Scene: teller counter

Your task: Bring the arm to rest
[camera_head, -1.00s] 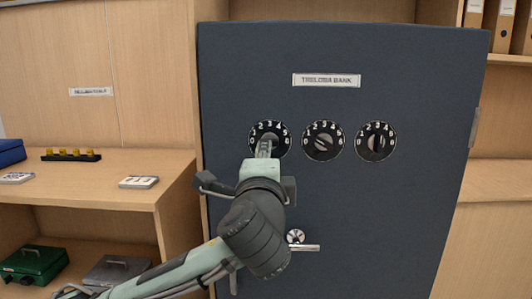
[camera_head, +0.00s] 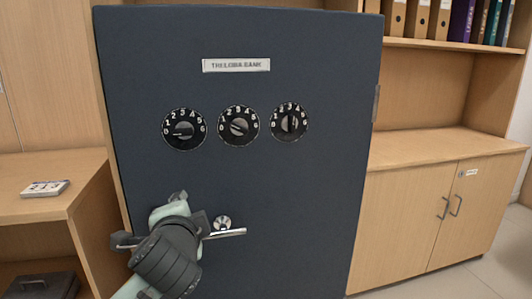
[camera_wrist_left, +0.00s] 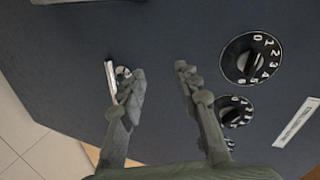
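The dark blue safe door (camera_head: 300,200) fills the middle of the head view and looks shut. It carries three black numbered dials: left (camera_head: 184,129), middle (camera_head: 238,125) and right (camera_head: 289,123). The left dial's knob lies nearly level, the middle one is tilted, the right one is near upright. A silver lever handle (camera_head: 228,233) lies about level below them. My left gripper (camera_head: 178,198) is below the left dial, left of the handle. In the left wrist view its fingers (camera_wrist_left: 160,72) are apart with nothing between them; the handle (camera_wrist_left: 111,80) shows beside one finger. My right gripper is not in view.
A wooden shelf with a number block (camera_head: 45,188) stands at the left, with a dark box (camera_head: 42,286) below. At the right are a low wooden cabinet (camera_head: 420,215) and a shelf of binders (camera_head: 420,18). Floor shows at the lower right.

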